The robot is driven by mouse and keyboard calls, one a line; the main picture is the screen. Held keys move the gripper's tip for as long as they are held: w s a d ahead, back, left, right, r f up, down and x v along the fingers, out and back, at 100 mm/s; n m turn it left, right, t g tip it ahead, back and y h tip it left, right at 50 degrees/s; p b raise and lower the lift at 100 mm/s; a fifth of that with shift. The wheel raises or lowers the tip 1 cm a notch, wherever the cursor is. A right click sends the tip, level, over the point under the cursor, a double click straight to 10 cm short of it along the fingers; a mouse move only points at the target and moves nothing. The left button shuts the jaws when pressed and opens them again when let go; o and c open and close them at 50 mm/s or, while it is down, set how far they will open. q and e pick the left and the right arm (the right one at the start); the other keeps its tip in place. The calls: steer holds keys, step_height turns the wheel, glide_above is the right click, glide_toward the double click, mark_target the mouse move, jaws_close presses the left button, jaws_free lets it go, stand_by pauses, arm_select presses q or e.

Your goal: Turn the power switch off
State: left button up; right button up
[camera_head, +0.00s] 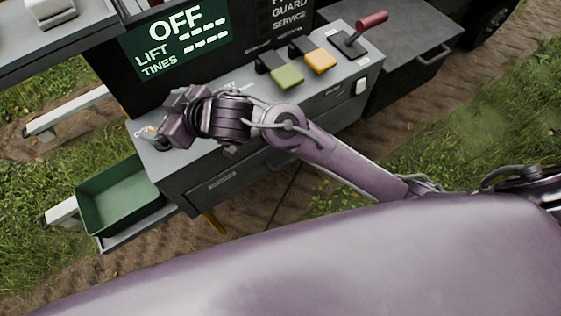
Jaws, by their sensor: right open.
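My right arm reaches in from the right across the grey console. My right gripper (150,132) is open at the console's left end, low over its top. A small pale and orange part shows between its fingers, too small to tell what it is. The power switch is not clearly seen; the gripper and wrist cover that end of the console. The dark display (174,42) behind reads OFF, with LIFT and TINES lines below. My left gripper is not in view.
The console top (328,88) carries a green paddle (287,77), an orange paddle (320,61) and a red-handled lever (371,21). A white switch (360,86) sits on its right front face. A green bin (122,197) stands lower left. Grass and dirt surround it.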

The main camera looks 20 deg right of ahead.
steer(key=s+d+f+m+g+h, duration=0.2)
steer(key=s+d+f+m+h, duration=0.1)
steer(key=d+f, duration=0.7)
steer(key=s+d+f+m+g+h+b, duration=0.1)
steer(key=s+d+f+m+h, duration=0.3)
steer(key=d+f, duration=0.7)
steer(key=s+d+g, duration=0.1)
steer(key=d, duration=0.2)
steer(key=shift+f+h+b, duration=0.3)
steer(key=shift+h, duration=0.1)
steer(key=s+d+f+g+b, duration=0.15)
steer(key=s+f, duration=0.25)
steer(key=f, duration=1)
steer(key=s+d+f+b, duration=0.2)
steer(key=s+f+b, duration=0.15)
steer(key=f, duration=1.05)
steer(key=s+d+f+g+b, duration=0.1)
steer(key=s+d+f, duration=0.1)
steer(key=s+f, duration=0.7)
steer(key=s+d+f+g+h+b, duration=0.1)
steer(key=s+d+f+b, duration=0.1)
steer(key=s+f, duration=0.7)
steer(key=s+d, duration=0.1)
steer(key=s, duration=0.2)
steer(key=shift+s+d+f, duration=0.2)
steer(key=shift+s+f, duration=0.05)
steer(key=shift+f, duration=0.05)
